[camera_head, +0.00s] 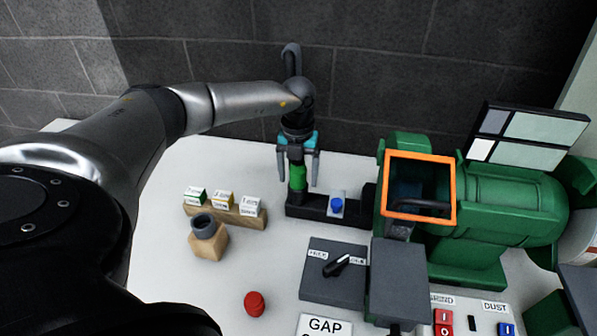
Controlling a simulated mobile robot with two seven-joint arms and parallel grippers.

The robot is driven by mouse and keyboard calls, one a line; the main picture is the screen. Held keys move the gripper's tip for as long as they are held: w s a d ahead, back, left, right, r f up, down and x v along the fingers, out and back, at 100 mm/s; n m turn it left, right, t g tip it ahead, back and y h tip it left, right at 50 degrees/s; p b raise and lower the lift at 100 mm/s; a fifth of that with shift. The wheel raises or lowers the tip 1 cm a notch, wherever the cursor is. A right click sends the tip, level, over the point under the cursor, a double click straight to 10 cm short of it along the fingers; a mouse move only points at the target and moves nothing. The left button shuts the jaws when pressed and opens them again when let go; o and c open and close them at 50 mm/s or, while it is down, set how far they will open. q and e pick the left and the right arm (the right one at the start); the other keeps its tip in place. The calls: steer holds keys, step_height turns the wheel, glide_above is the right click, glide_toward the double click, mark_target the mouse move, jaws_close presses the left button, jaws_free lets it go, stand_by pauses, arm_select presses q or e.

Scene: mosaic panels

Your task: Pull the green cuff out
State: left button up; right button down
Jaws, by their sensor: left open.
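A green cuff (298,176) stands upright at the left end of a low black base, around a dark post. My left gripper (299,178) points down over it from above. Its two fingers are apart, with the cuff between or just behind them. Whether the fingers touch the cuff cannot be told from this view. My right gripper is not in view.
A blue button (336,205) sits right of the cuff. A green machine (500,215) with an orange frame (420,157) fills the right. A wooden rack (225,212) with labelled blocks, a wooden block with a grey ring (206,236) and a red knob (254,303) stand left.

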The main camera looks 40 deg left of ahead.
mark_target(298, 162)
arm_select(q)
jaws_close()
stand_by(0.7)
stand_by(0.3)
steer(key=shift+r+p, duration=2.8)
steer(key=shift+r, duration=0.2)
steer(key=shift+r+p, duration=2.85)
steer(key=shift+r, duration=0.15)
